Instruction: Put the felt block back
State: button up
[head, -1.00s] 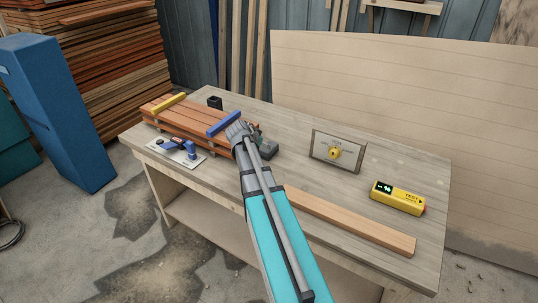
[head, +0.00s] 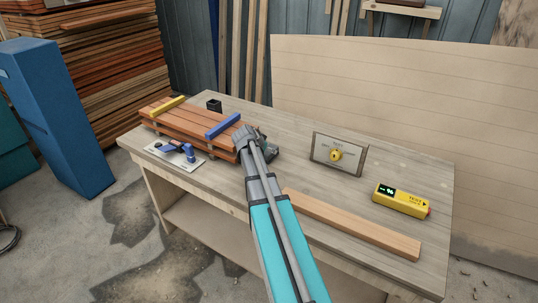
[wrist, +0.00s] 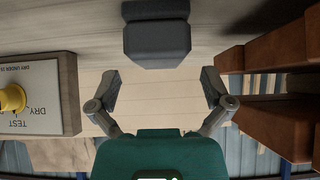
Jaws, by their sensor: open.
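A dark grey block, which looks like the felt block (wrist: 157,42), shows at the top centre of the wrist view. It appears to sit on the workbench (head: 330,222), right of the board stack. My gripper (head: 258,137) is over the bench at the right end of the stack. In the wrist view its fingers (wrist: 161,89) are spread apart with nothing between them. The block lies outside the fingertips, apart from them. In the head view the block is mostly hidden by my gripper and hard to make out.
The reddish board stack (head: 185,122) carries a yellow bar (head: 166,107) and a blue bar (head: 222,125). A test panel (head: 338,153), yellow meter (head: 401,200) and loose plank (head: 355,226) lie right.

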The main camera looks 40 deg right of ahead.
aim_at(271, 146)
jog(key=shift+b+x, duration=1.6)
jog(key=shift+x, duration=0.9)
jog(key=c, duration=1.2)
jog(key=shift+r, duration=0.15)
jog(key=shift+r+p, duration=1)
jog(key=shift+p, duration=0.1)
jog(key=s+a+r+p, duration=0.6)
jog(key=s+r+p, duration=0.4)
jog(key=s+p, duration=0.1)
jog(key=shift+s+a+r, duration=0.35)
jog(key=shift+s+r, duration=0.05)
jog(key=shift+s, duration=0.25)
